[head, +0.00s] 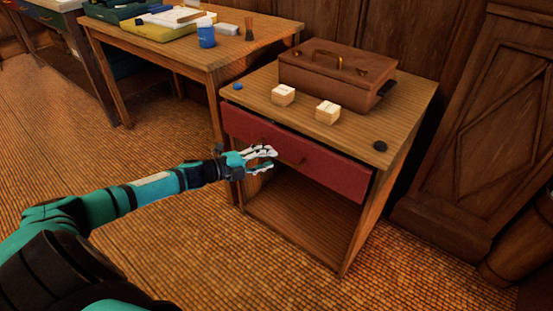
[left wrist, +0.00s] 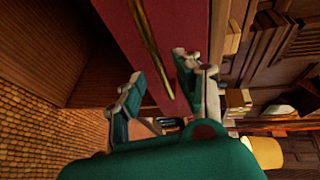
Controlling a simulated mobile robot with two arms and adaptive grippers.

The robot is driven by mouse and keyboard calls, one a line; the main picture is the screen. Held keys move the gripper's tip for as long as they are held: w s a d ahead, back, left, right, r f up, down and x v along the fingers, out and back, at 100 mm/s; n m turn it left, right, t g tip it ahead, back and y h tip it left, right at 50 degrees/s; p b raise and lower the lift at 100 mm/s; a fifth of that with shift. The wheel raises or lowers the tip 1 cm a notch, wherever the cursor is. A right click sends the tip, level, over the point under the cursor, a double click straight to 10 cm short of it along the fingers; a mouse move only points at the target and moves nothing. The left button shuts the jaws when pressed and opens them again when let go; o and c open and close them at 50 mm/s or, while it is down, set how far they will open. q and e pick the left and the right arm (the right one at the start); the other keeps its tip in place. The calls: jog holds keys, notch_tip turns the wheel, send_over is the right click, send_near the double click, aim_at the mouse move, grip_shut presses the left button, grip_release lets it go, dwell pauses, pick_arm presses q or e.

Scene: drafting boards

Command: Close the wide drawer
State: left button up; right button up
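The wide drawer (head: 335,172) has a red front and sits under the top of a small wooden cabinet (head: 350,128). Its front stands a little out from the cabinet, with a dark gap along its upper edge. A thin brass handle (head: 297,161) runs across the front; it also shows in the left wrist view (left wrist: 150,48). My left gripper (head: 268,158) is at the left part of the drawer front, by the handle. Its fingers are apart in the left wrist view (left wrist: 162,92), with the handle's line between them. I cannot tell whether it touches. My right gripper is not in view.
Below the drawer is an open compartment (head: 300,215). A wooden table (head: 235,50) stands at left. The floor in front is clear.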

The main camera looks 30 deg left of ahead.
pick_arm(q)
jog(key=shift+x, duration=1.9)
grip_shut()
